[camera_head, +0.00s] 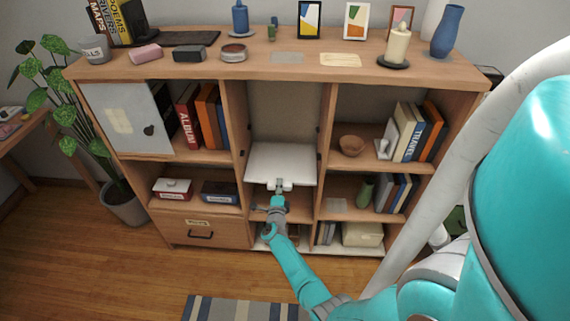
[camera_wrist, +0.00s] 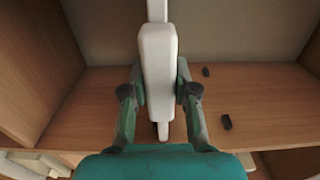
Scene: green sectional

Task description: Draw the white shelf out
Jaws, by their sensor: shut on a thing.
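The white shelf (camera_head: 281,162) sits level in the middle column of the wooden cabinet, with its front edge facing me. A small white handle (camera_head: 286,184) is at the middle of that front edge. My gripper (camera_head: 279,189) reaches the handle from the front and below. In the wrist view, the handle (camera_wrist: 158,65) is a rounded white block between the two fingers of my gripper (camera_wrist: 159,92), which are closed on its sides. The shelf shows there only as a thin white strip above and below the block. Its back end is hard to make out.
Books and a bowl (camera_head: 352,146) fill the side compartments. A grey-white door panel (camera_head: 121,116) is at the upper left, and a drawer (camera_head: 201,232) is below. Vases, frames and a candle (camera_head: 398,45) stand on the cabinet top. A striped rug (camera_head: 243,308) lies on the open floor.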

